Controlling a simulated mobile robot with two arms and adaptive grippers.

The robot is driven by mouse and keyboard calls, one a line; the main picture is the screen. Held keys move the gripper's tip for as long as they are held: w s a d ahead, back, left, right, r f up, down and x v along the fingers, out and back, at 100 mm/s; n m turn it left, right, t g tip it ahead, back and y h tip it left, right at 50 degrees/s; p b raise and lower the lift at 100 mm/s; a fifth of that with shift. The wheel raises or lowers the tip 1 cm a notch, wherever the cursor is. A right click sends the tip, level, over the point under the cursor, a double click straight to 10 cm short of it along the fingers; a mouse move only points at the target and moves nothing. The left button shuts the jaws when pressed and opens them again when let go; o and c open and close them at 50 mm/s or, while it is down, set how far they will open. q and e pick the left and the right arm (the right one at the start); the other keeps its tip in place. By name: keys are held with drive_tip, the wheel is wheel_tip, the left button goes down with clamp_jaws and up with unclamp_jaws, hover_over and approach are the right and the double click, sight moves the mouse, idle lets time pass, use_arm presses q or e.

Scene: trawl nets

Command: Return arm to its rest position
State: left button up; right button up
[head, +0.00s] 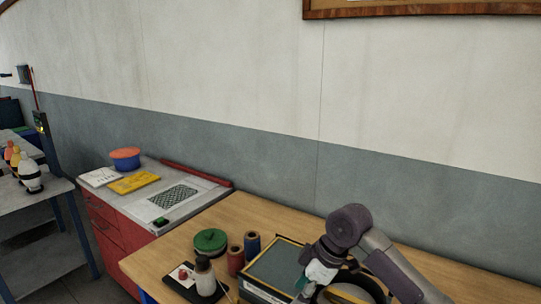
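My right arm (372,243) comes in from the lower right, bends at a raised joint and points down over the wooden table. My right gripper (304,288) is at the bottom edge of the head view, beside the framed dark-green tray (276,264). Its fingers are too small and partly cut off, so I cannot tell whether it is open or shut, or whether it touches anything. My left arm and gripper are not in view.
The wooden table (240,212) holds a green spool (210,241), a red spool (235,261), a blue spool (252,246) and a bottle (204,277) on a dark board. A round container (352,290) sits under my arm. A red cabinet (118,238) stands left.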

drive_tip(key=s+f, duration=0.2)
drive_tip(key=f, duration=0.1)
drive_tip(key=s+a+f+m, duration=0.1)
drive_tip(key=s+f, duration=0.2)
drive_tip(key=s+a+f+m, duration=0.1)
drive_tip(key=s+f, duration=0.1)
drive_tip(key=f, duration=0.1)
drive_tip(key=shift+s+y, duration=0.3)
drive_tip(key=shift+s, duration=0.05)
drive_tip(key=s+d+f+m+t+h, duration=0.15)
drive_tip(key=s+d+f+m, duration=0.25)
drive_tip(key=s+d+m, duration=0.55)
drive_tip(key=s+d+f+m+t+h, duration=0.15)
drive_tip(key=s+d+f+h, duration=0.35)
drive_tip(key=s, duration=0.9)
wheel_tip(320, 180, down, 28)
drive_tip(key=s+d+r+g+y, duration=0.1)
drive_tip(key=s+g+y, duration=0.1)
drive_tip(key=s+d+f+g, duration=0.1)
drive_tip(key=s+d+f, duration=0.2)
drive_tip(key=s+f, duration=1.2)
drive_tip(key=shift+s+f+b, duration=0.15)
drive_tip(key=shift+s+b, duration=0.25)
drive_tip(key=shift+s, duration=0.05)
drive_tip(key=shift+h, duration=0.25)
